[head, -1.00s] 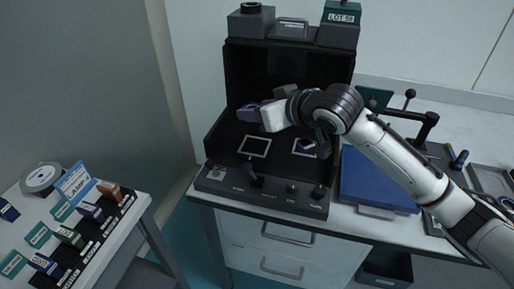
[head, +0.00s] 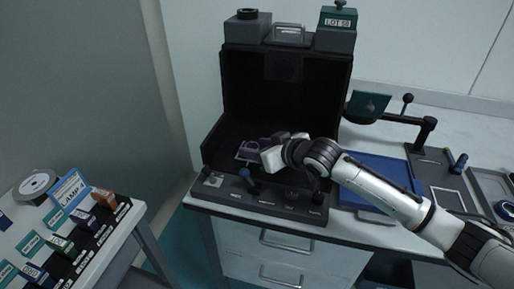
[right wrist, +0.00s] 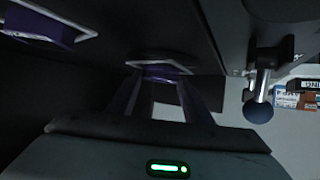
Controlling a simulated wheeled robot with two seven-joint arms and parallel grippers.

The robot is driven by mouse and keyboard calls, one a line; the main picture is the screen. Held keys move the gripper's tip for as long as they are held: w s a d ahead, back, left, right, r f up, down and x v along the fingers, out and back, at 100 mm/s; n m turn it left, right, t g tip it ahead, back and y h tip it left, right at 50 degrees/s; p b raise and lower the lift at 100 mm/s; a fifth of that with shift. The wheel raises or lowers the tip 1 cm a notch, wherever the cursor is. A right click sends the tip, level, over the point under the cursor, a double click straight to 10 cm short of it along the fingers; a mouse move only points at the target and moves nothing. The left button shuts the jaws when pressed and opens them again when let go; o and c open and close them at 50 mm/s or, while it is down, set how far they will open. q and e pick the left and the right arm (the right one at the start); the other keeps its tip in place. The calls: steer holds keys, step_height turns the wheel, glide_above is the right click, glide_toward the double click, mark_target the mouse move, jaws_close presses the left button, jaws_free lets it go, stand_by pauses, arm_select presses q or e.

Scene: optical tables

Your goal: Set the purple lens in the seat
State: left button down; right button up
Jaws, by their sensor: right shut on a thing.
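My right gripper (head: 262,150) is inside the black open-fronted booth (head: 285,95), low over the left white-outlined square (head: 240,157) on its floor. It is shut on the purple lens (head: 251,146). In the right wrist view the purple lens (right wrist: 162,71) shows between the fingers, in line with a white outline. Whether it touches the floor I cannot tell. My left gripper is not in view.
A control ledge (head: 268,198) with knobs runs along the booth's front. A side table (head: 130,215) at left holds several coloured, labelled blocks.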

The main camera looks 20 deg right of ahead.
steer(key=o, duration=1.1)
steer(key=shift+f, duration=0.1)
steer(key=shift+d, duration=0.1)
steer(key=shift+s+d+r, duration=0.1)
steer(key=shift+r, duration=0.15)
steer(key=v, duration=1.1)
steer(key=shift+s+r+p, duration=0.2)
steer(key=shift+s+p, duration=0.1)
